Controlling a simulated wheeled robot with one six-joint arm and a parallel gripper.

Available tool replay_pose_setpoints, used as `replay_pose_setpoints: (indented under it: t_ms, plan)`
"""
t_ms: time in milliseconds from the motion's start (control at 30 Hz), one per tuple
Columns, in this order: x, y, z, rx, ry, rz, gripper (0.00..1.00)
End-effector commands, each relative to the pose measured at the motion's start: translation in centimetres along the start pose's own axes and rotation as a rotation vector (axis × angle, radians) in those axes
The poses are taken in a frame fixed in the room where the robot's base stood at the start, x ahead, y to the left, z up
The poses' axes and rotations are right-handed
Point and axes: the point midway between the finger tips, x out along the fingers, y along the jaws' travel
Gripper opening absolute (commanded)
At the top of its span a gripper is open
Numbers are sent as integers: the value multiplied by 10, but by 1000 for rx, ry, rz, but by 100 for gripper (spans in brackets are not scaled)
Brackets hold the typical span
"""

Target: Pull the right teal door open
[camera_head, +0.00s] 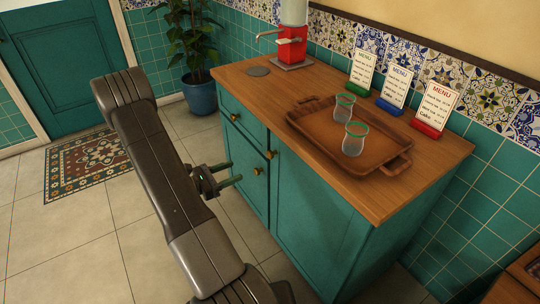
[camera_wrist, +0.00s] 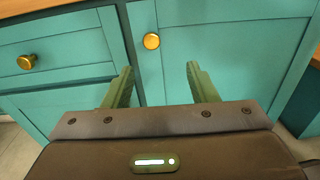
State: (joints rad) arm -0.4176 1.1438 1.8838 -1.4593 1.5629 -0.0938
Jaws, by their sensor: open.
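The right teal door (camera_head: 315,220) is closed flush with the cabinet front. Its round gold knob (camera_head: 270,154) sits near its upper left edge. In the wrist view, the right door (camera_wrist: 225,50) fills the upper right and its knob (camera_wrist: 151,41) appears between and beyond my fingertips. My gripper (camera_head: 234,172) is open and empty, with its two green fingers pointing toward the cabinet. The fingers also show in the wrist view (camera_wrist: 158,68), apart from the knob and not around it.
Left of the door are a drawer with a gold knob (camera_wrist: 27,61) and the closed left door (camera_head: 243,175). The wooden top (camera_head: 237,82) holds a brown tray (camera_head: 311,141) with two glasses, a red dispenser (camera_head: 291,48) and menu cards. Tiled floor is clear at left.

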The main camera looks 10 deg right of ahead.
Motion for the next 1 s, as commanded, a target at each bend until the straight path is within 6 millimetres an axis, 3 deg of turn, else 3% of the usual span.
replay_pose_setpoints:
  t_ms: [100,267,1000]
  plan:
    - [-5,6,-13,-19,-18,36,53]
    - [3,8,-13,-21,-22,41,53]
    - [114,12,-11,-19,-20,37,53]
